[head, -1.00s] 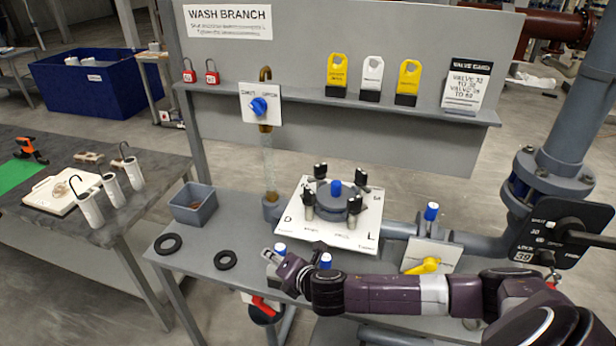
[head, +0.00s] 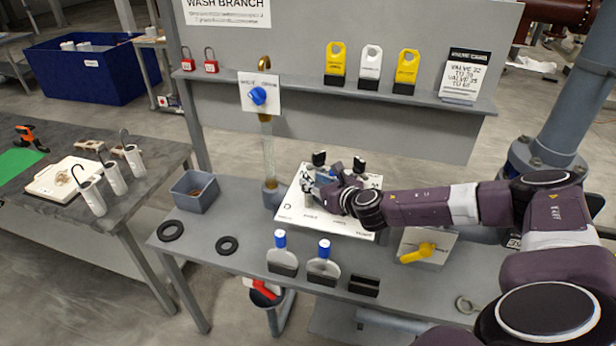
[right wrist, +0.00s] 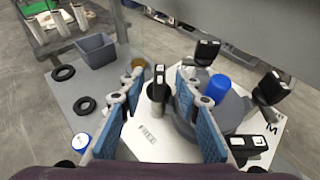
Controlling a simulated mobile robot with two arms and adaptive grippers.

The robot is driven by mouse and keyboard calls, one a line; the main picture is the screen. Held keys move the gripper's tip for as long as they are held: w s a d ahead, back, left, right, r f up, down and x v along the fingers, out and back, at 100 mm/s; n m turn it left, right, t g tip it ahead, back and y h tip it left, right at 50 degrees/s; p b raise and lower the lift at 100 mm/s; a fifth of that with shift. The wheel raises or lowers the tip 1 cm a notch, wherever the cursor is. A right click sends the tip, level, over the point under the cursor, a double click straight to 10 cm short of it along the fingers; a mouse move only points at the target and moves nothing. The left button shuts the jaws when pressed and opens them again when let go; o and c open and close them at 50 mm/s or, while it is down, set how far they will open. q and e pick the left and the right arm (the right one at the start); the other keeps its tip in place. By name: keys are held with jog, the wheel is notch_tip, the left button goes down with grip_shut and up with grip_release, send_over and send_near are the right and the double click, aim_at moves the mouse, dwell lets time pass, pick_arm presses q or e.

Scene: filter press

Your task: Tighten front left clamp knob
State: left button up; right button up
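The filter press has a round grey body (right wrist: 190,122) with a blue centre cap (right wrist: 217,88), on a white board (head: 290,208) on the grey bench. Several black-topped clamp knobs stand around it. In the right wrist view one clamp knob (right wrist: 159,78), on the board's left side near a "FREE" label, stands upright between my blue-padded fingers. My right gripper (right wrist: 157,108) is open around it, with gaps showing. In the head view my right gripper (head: 318,184) is over the board's left part and hides most of the press. My left gripper is not in view.
Two blue-topped tools (head: 323,265) stand along the bench front. Black rings (head: 228,245) and a grey bin (head: 195,192) are at left. A yellow-handled valve (head: 418,253) is at right.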

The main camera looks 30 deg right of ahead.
aim_at(309, 179)
jog(key=shift+x, duration=2)
jog(key=shift+c, duration=0.4)
grip_shut()
